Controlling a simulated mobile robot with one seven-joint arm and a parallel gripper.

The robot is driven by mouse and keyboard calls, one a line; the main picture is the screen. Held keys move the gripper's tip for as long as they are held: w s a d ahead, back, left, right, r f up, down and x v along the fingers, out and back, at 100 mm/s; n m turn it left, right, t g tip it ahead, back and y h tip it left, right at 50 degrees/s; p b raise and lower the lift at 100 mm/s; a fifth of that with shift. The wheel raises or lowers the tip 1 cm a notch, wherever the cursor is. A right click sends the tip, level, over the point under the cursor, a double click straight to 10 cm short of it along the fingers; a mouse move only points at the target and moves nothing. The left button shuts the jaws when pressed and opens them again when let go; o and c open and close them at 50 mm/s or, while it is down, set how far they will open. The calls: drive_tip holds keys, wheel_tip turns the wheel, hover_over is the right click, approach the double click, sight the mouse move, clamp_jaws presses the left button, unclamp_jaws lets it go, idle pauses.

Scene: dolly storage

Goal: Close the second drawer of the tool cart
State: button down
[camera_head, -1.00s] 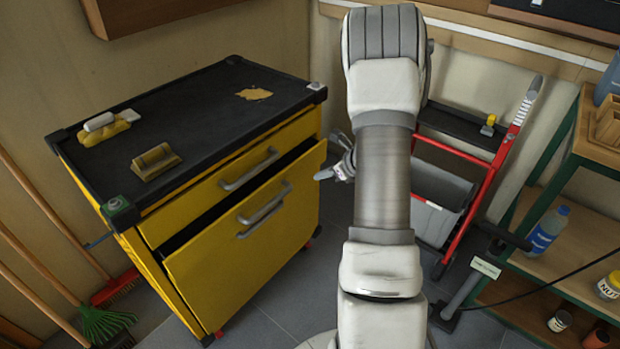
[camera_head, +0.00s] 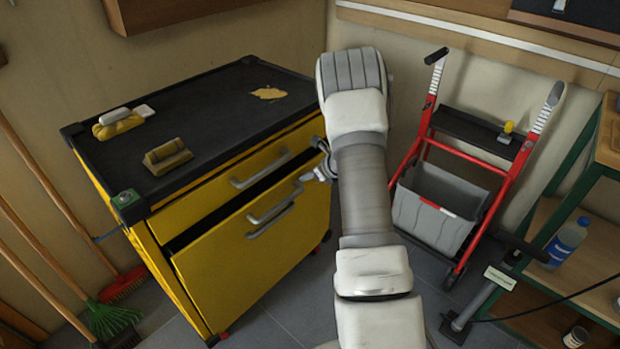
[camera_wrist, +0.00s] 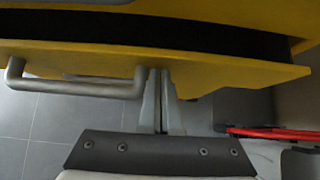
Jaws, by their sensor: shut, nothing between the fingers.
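The yellow tool cart with a black top (camera_head: 215,120) stands at the left in the head view. Its second drawer (camera_head: 225,275) is pulled out, with a dark gap above its front; the upper drawer (camera_head: 210,205) looks closed. The second drawer has a grey bar handle (camera_head: 275,203). My gripper (camera_head: 304,178) is at the right part of that drawer front, partly hidden by my arm. In the wrist view its shut, empty fingers (camera_wrist: 162,76) are at the drawer front's edge (camera_wrist: 225,72), just right of the handle (camera_wrist: 80,90). I cannot tell whether they touch it.
A red-framed trolley with a grey bucket (camera_head: 435,210) stands to the right of my arm. A green-framed shelf (camera_head: 560,210) with a bottle (camera_head: 567,240) is at the far right. Brooms (camera_head: 45,185) lean at the left. Grey floor shows between cart and trolley.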

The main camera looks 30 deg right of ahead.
sight(299, 169)
drive_tip(key=shift+w, duration=0.1)
drive_tip(key=w, duration=0.1)
drive_tip(key=w+a, duration=0.1)
drive_tip(key=w, duration=0.2)
drive_tip(key=shift+w+a, duration=0.1)
drive_tip(key=shift+a, duration=0.2)
drive_tip(key=shift+s+d, duration=0.1)
drive_tip(key=shift+s, duration=0.1)
